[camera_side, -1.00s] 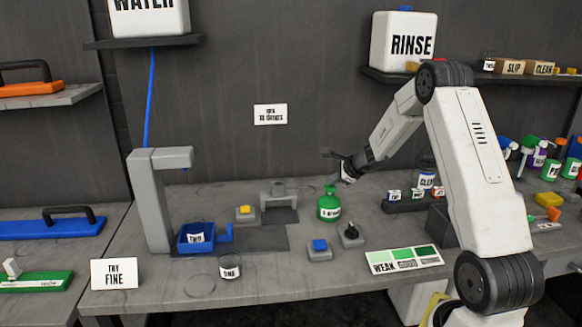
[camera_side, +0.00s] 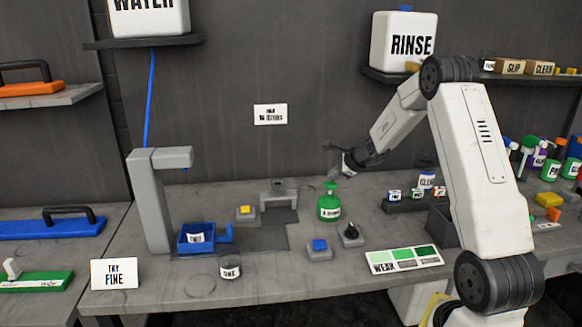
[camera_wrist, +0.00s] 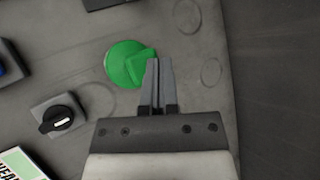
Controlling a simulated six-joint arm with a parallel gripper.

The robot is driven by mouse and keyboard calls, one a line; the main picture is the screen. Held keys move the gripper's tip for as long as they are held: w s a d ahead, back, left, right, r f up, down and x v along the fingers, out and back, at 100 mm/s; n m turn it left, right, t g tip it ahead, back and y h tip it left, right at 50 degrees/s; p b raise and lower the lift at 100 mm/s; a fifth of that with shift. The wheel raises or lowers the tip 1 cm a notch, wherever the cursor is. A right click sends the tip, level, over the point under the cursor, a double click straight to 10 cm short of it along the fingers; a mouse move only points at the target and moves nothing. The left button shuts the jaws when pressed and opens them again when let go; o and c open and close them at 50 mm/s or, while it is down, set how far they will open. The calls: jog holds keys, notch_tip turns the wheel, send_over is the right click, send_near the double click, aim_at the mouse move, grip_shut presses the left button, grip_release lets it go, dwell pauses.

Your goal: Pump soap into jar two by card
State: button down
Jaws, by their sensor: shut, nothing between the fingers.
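A green pump bottle (camera_side: 329,207) stands upright on the bench, right of the middle; its label is too small to read surely. Its round green top also shows in the wrist view (camera_wrist: 124,64). My gripper (camera_side: 342,160) is shut and empty, above the bottle; in the wrist view its fingertips (camera_wrist: 158,64) overlap the right edge of the pump head. I cannot tell whether they touch it. Jar two (camera_side: 196,238) sits in a blue tray (camera_side: 222,240) under the grey spout. Jar one (camera_side: 230,267) stands in front. A card (camera_side: 271,115) on the wall has text too small to read.
A black knob (camera_side: 350,235), a blue button (camera_side: 319,246) and a yellow button (camera_side: 245,211) stand near the bottle. A weak-to-dark green colour chart (camera_side: 404,260) lies at the front. A "TRY FINE" card (camera_side: 114,273) stands at the left front.

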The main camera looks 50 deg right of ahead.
aim_at(333, 184)
jog(key=shift+r, duration=2.55)
jog(key=s+a+f+n+g+y, duration=0.1)
jog(key=s+a+f+n+g, duration=0.1)
jog(key=a+n, duration=0.6)
jog(key=s+a+f+n+g+y, duration=0.15)
jog(key=a+n, duration=0.25)
jog(key=a, duration=0.8)
jog(key=s+a+f+n+g+h, duration=0.2)
jog(key=s+a+n+g, duration=0.1)
jog(key=s+a+n, duration=1.1)
jog(key=shift+a+f+n, duration=0.2)
jog(key=shift+f+n, duration=0.05)
jog(key=shift+n, duration=0.55)
dwell(1.3)
